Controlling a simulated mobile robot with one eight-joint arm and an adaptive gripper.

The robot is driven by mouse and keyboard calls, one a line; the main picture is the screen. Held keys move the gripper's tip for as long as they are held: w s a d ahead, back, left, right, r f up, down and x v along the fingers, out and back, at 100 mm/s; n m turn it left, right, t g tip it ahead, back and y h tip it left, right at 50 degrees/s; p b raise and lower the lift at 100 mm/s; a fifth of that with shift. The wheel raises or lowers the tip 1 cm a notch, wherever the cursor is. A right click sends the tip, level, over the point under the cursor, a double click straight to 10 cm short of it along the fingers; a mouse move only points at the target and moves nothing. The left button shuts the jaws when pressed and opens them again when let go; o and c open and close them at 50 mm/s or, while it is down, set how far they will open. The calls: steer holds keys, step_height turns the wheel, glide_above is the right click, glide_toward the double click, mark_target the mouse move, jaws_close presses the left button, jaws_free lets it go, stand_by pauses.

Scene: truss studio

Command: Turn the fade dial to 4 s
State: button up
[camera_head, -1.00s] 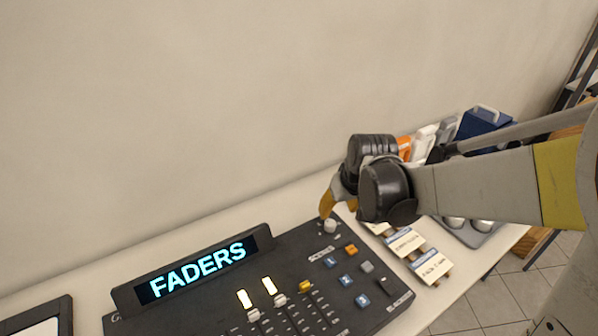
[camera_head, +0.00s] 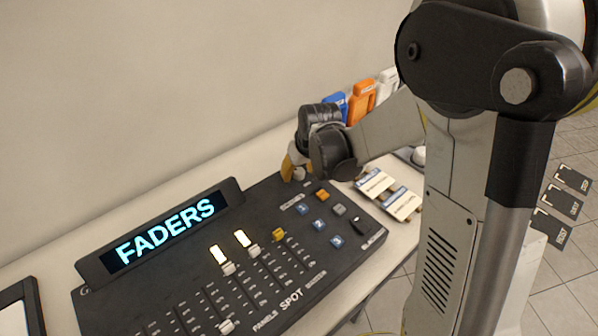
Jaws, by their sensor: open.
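The black lighting console (camera_head: 262,215) lies on the table with its display (camera_head: 166,230) reading "FADERS". A small pale knob (camera_head: 301,173), apparently the fade dial, sits at the console's back right corner, mostly hidden by my wrist. Its marking and setting cannot be read. My gripper (camera_head: 289,168) is at this corner, low over the knob, with an orange-yellow fingertip showing on its left side. It is open. The other finger is hidden, and I cannot tell whether the fingers straddle or touch the knob.
White-and-blue cards (camera_head: 376,184) lie right of the console. Orange (camera_head: 362,101) and blue items stand behind my wrist. A dark-framed tablet (camera_head: 20,307) lies at the left. Two faders (camera_head: 228,268) with lit strips are on the console. My arm covers the right side.

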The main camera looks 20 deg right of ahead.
steer(key=shift+c, duration=0.6)
jaws_close()
steer(key=m+h, duration=0.2)
steer(key=m, duration=0.3)
steer(key=shift+m, duration=0.3)
steer(key=m+g+h, duration=0.1)
steer(key=m, duration=0.2)
steer(key=m+h, duration=0.1)
steer(key=m, duration=0.2)
steer(key=shift+g, duration=0.4)
steer(key=shift+m, duration=0.3)
